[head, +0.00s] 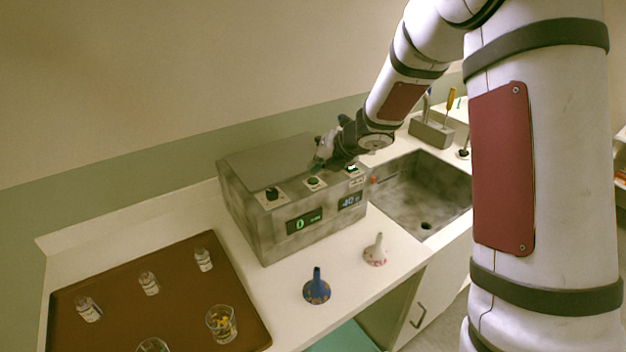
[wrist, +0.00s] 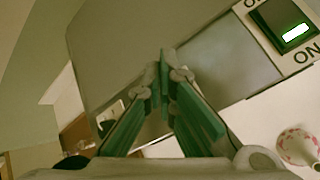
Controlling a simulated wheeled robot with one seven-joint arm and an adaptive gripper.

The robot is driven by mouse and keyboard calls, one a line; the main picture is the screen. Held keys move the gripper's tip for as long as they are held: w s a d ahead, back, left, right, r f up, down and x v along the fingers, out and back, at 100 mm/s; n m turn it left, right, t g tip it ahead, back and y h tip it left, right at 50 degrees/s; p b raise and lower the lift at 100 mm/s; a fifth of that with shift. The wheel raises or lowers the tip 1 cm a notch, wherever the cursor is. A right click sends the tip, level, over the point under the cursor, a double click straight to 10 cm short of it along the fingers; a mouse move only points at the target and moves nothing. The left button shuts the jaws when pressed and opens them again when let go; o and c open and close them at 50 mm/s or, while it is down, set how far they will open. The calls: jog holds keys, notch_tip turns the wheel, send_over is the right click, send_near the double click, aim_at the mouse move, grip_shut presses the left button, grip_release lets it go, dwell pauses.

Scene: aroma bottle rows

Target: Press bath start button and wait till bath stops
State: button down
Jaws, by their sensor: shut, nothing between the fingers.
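The bath is a grey metal box (head: 262,160) on the white counter. Its sloped front edge carries a black knob (head: 272,195), a round green button (head: 314,183) and a rocker switch (head: 352,169). The switch also shows in the wrist view, marked ON and lit (wrist: 293,33). A green display (head: 304,222) reads 0 and a blue display (head: 350,202) appears to read 40. My gripper (head: 320,162) is shut and empty, over the box top just behind the green button; I cannot tell whether it touches anything. In the wrist view its green fingers (wrist: 165,65) meet, and the green button is not visible.
A brown tray (head: 235,300) with small bottles (head: 149,284) and glasses (head: 221,323) lies at left. A blue funnel (head: 317,288) and a patterned funnel (head: 376,250) stand in front of the box. A sink (head: 425,195) and a tool holder (head: 431,132) are at right.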

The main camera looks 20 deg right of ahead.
aim_at(316, 178)
jog(key=shift+f, duration=0.15)
dwell(0.6)
jog(key=shift+f+b, duration=0.3)
jog(key=shift+b, duration=0.05)
jog(key=shift+f+b, duration=0.35)
jog(key=shift+f, duration=0.05)
dwell(0.7)
jog(key=shift+r, duration=0.15)
dwell(0.3)
jog(key=shift+r+p, duration=0.7)
jog(key=shift+p, duration=0.2)
notch_tip(316, 178, up, 3)
jog(key=shift+s+f+p, duration=0.15)
jog(key=shift+f+p, duration=0.05)
jog(key=shift+p, duration=1.05)
jog(key=shift+r+p, duration=0.65)
jog(key=shift+r, duration=0.55)
jog(key=shift+r, duration=0.1)
